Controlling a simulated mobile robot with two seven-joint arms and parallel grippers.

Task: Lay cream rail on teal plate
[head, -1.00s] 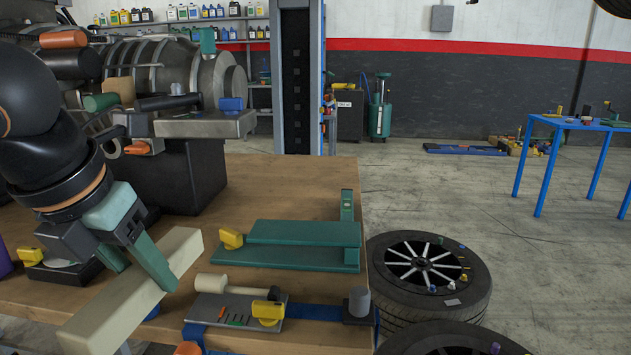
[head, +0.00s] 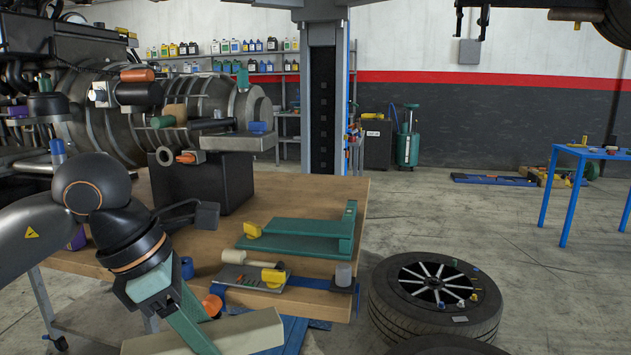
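The cream rail (head: 245,332) is a long pale bar at the bottom of the head view, partly cut off by the lower edge. My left gripper (head: 193,325) is shut on it, with a teal finger across its near side. The rail is in front of the wooden table's near edge, apart from the plate. The teal plate (head: 290,247) lies flat on the table, up and to the right of the rail. It has a raised teal bar on it and an upright teal end at its right. My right gripper is not in view.
A grey tray (head: 236,283) with a mallet, small pieces and a yellow block lies between rail and plate. A grey cylinder (head: 343,275) stands at the table's right corner. A black box (head: 190,185) is behind.

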